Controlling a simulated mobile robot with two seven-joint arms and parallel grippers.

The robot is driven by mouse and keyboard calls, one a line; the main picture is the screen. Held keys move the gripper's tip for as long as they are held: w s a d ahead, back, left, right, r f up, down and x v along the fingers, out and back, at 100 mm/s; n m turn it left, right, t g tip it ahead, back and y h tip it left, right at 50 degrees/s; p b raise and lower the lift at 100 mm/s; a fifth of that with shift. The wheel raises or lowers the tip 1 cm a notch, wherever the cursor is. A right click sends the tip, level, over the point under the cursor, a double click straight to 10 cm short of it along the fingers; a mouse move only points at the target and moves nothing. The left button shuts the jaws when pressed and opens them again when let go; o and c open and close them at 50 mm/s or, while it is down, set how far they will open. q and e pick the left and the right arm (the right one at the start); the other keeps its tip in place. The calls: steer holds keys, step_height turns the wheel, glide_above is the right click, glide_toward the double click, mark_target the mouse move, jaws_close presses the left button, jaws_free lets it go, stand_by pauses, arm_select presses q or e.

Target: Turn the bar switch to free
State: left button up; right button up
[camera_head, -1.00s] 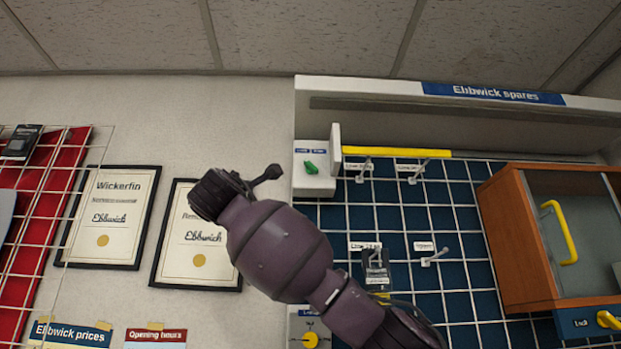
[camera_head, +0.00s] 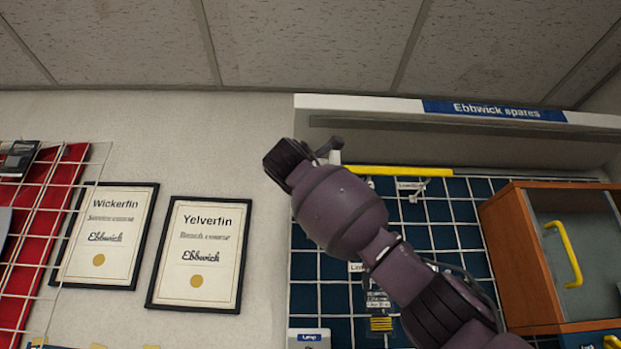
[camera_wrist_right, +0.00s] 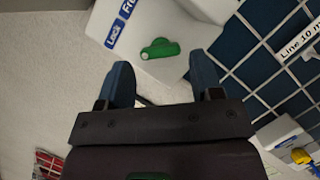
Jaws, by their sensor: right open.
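The bar switch is a small green bar (camera_wrist_right: 160,48) on a white box (camera_wrist_right: 158,22) with blue "Lock" and "Free" labels, seen in the right wrist view. The bar lies roughly level in that picture, under the labels. My right gripper (camera_wrist_right: 162,76) is open, its two blue fingers pointing at the box, with the bar beyond and between them. Nothing is between the fingers, and they look apart from the bar. In the head view my right arm (camera_head: 340,208) covers the switch. My left gripper is out of view.
A white box with a "Lamp" label (camera_head: 309,338) sits lower on the wall; a yellow knob (camera_wrist_right: 300,156) shows in the wrist view. A blue grid panel (camera_head: 440,235) with hooks and a wooden cabinet (camera_head: 518,255) are to the right. Framed certificates (camera_head: 200,253) hang left.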

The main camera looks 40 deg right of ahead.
steer(key=shift+p+x, duration=0.5)
steer(key=shift+x, duration=1.15)
steer(key=shift+c, duration=0.2)
steer(key=c, duration=0.6)
steer(key=shift+f, duration=0.1)
steer(key=shift+w, duration=0.1)
steer(key=shift+m+g+y+p, duration=0.15)
steer(key=shift+m+g+y, duration=0.6)
steer(key=shift+m, duration=2.1)
steer(key=shift+m+g+y+p, duration=0.15)
steer(key=shift+m+g+y, duration=0.6)
steer(key=shift+m, duration=2.05)
steer(key=shift+m+g+y+p, duration=0.15)
steer(key=shift+m+g+y, duration=0.25)
steer(key=shift+m+y, duration=1.6)
steer(key=shift+m+h, duration=0.8)
steer(key=shift+m, duration=0.15)
